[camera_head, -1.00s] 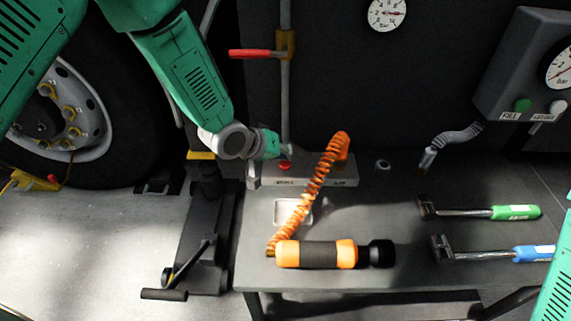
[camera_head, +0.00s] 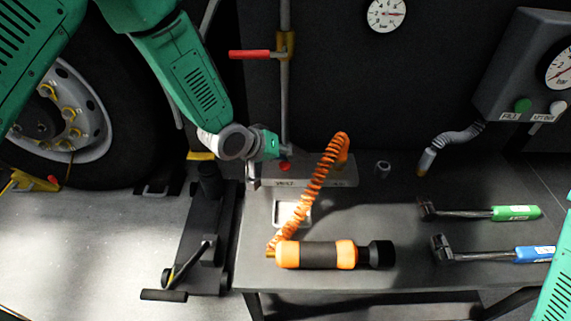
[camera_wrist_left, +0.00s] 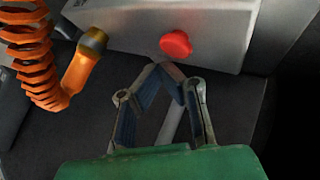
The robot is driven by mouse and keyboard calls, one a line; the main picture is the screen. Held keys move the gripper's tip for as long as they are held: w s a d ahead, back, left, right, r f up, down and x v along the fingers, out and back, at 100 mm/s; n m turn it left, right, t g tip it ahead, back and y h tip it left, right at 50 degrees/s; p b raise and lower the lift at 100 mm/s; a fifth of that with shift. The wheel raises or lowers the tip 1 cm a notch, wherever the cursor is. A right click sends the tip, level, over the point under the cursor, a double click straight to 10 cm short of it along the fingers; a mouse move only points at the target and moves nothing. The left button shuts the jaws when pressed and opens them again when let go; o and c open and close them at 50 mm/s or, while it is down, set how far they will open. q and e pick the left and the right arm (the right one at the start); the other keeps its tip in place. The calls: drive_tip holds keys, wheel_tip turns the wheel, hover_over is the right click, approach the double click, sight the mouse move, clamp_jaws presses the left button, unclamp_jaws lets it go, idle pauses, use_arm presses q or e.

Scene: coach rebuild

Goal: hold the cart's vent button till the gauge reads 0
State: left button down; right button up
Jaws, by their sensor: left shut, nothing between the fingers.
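A red button (camera_head: 285,166) sits on a grey box (camera_head: 345,176) at the back left of the cart top (camera_head: 370,215). The box's label is too blurred to read. My left gripper (camera_wrist_left: 172,74) is shut and empty. In the left wrist view its fingertips are just below the red button (camera_wrist_left: 176,44) in the picture; I see no contact. In the head view my left gripper (camera_head: 268,146) is beside the button, its fingertips hard to make out. A round gauge (camera_head: 387,14) on the back wall has its needle pointing right, off 0. My right gripper is out of view.
An orange coiled hose (camera_head: 318,185) rises beside the button and runs to an orange-black tool (camera_head: 315,254). A green-handled tool (camera_head: 512,212) and a blue-handled tool (camera_head: 532,254) lie at right. A control box (camera_head: 525,65) carries another gauge (camera_head: 561,68) and green and white buttons.

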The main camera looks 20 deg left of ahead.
sight(284, 165)
use_arm(q)
drive_tip(key=shift+f, duration=0.1)
drive_tip(key=shift+a+f, duration=0.15)
drive_tip(key=shift+f, duration=0.15)
drive_tip(key=shift+f, duration=0.55)
idle(1.7)
drive_tip(key=shift+r, duration=0.1)
idle(2.1)
drive_tip(key=shift+r+p, duration=0.85)
drive_tip(key=shift+r, duration=0.05)
wheel_tip(284, 165, up, 5)
drive_tip(key=p, duration=0.4)
drive_tip(key=shift+r+p, duration=0.1)
drive_tip(key=shift+p, duration=0.3)
